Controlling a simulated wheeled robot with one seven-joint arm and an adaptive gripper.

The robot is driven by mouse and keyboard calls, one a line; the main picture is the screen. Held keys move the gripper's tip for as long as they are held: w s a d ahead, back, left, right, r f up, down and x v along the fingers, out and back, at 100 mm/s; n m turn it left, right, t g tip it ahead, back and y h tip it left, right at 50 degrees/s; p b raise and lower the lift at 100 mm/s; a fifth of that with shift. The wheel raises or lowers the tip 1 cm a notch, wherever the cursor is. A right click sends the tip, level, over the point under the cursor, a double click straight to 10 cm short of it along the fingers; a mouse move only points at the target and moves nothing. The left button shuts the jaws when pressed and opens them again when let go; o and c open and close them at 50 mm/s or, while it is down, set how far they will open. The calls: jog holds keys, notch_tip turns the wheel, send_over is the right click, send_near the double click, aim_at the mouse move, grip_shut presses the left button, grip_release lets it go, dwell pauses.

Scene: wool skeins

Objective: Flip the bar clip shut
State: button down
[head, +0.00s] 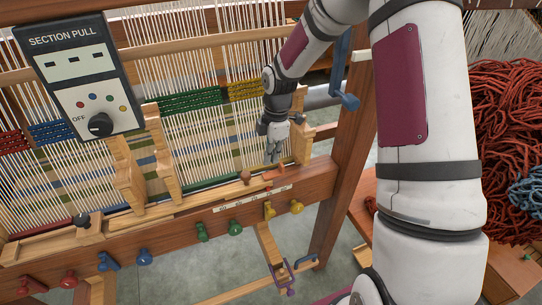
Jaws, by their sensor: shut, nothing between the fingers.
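My gripper (274,158) points down at the right end of the loom's front. It is shut and empty, its tips just above the wooden front beam (318,190). A small orange-red piece (272,174) lies along the beam just below the fingertips; it may be the bar clip. I cannot tell from this view whether it is open or shut, or whether my fingers touch it. The gripper partly hides the beam behind it. A small round brown knob (245,177) is just left of the orange-red piece.
Upright wooden blocks (163,160) stand left, and another wooden block (302,140) is close right of my gripper. A SECTION PULL panel (80,75) is at upper left. Coloured pegs (235,226) line the beam's front. Red wool (515,130) lies far right.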

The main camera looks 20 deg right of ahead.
aim_at(273, 172)
notch_tip(273, 172, up, 7)
jog(key=shift+d, duration=0.35)
dwell(0.6)
